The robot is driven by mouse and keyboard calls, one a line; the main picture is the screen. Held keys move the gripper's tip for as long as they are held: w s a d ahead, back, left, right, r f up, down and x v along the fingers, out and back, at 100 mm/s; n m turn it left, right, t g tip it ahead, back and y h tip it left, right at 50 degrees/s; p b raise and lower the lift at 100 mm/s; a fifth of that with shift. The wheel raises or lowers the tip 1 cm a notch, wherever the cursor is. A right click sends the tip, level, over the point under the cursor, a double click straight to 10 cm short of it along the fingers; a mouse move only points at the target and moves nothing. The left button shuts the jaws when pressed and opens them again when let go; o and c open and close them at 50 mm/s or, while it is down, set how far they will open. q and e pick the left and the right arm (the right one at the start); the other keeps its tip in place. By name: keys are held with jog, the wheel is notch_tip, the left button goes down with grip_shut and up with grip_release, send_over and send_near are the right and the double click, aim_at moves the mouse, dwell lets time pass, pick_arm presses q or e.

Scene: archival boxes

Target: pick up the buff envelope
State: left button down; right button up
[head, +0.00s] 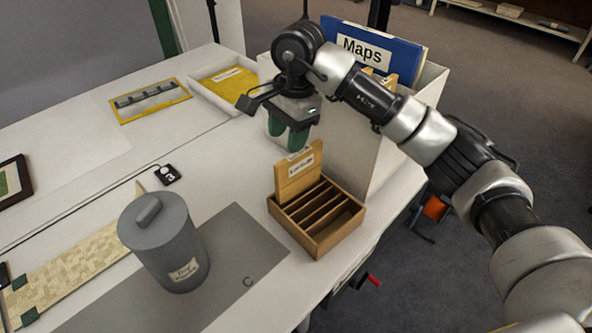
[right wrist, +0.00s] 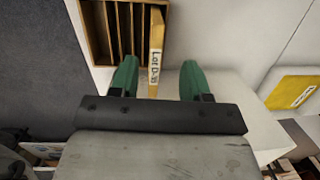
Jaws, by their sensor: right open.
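The buff envelope (head: 298,178) stands upright in the left end of a slotted wooden rack (head: 318,250), its white label near the top. In the right wrist view the envelope (right wrist: 157,48) shows edge-on, label reading something like "Lot D-30", at the right end of the rack (right wrist: 97,35). My right gripper (head: 288,137) is open and empty, above and behind the envelope in the head view. In the right wrist view its green fingers (right wrist: 158,78) straddle the line of the envelope, apart from it on both sides. My left gripper is not in view.
A large white box (head: 370,150) with a blue "Maps" folder (head: 372,50) stands close behind the rack. A grey lidded canister (head: 165,245) stands on a grey mat (head: 240,255) at left. A white tray with a yellow folder (head: 228,85) lies farther back.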

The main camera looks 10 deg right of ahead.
aim_at(295, 155)
jog(key=shift+w+d+r+h, duration=0.2)
jog(key=shift+d+r+h, duration=0.1)
jog(key=shift+d, duration=0.2)
jog(key=shift+w+d+r+h, duration=0.2)
jog(key=shift+d+h, duration=0.1)
jog(key=shift+d, duration=0.15)
jog(key=shift+d+f, duration=0.15)
jog(key=shift+d, duration=0.1)
notch_tip(295, 155, down, 4)
jog(key=shift+f, duration=0.25)
jog(key=shift+a+f+p, duration=0.15)
jog(key=shift+a+f, duration=0.05)
jog(key=shift+f, duration=1.2)
jog(key=shift+a+f+p, duration=0.15)
jog(key=shift+a+f, duration=0.05)
jog(key=shift+f, duration=1.15)
jog(key=shift+c, duration=0.2)
grip_shut()
